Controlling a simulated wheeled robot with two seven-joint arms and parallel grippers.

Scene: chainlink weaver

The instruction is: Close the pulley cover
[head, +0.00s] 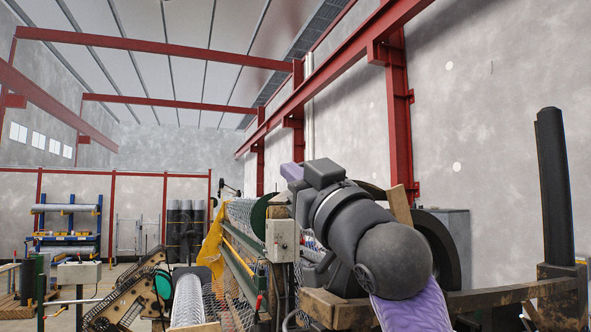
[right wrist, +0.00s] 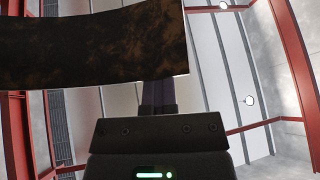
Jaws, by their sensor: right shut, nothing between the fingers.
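In the right wrist view, my right gripper (right wrist: 158,96) is shut, with nothing between its fingers. A dark, rust-mottled curved panel (right wrist: 95,45), which may be the pulley cover, crosses the upper left of that view and hides the fingertips. I cannot tell whether they touch it. In the head view, my right arm fills the right middle, and its gripper is not clearly visible. Behind the arm is a dark curved rim (head: 447,252), perhaps the cover or pulley, partly hidden. My left gripper is out of view.
A grey control box (head: 280,240) stands left of my arm on the weaving machine, by a wire mesh roll (head: 240,214) and a yellow cloth (head: 212,245). A dark upright post (head: 554,185) stands at the right. Red beams and a grey wall rise behind.

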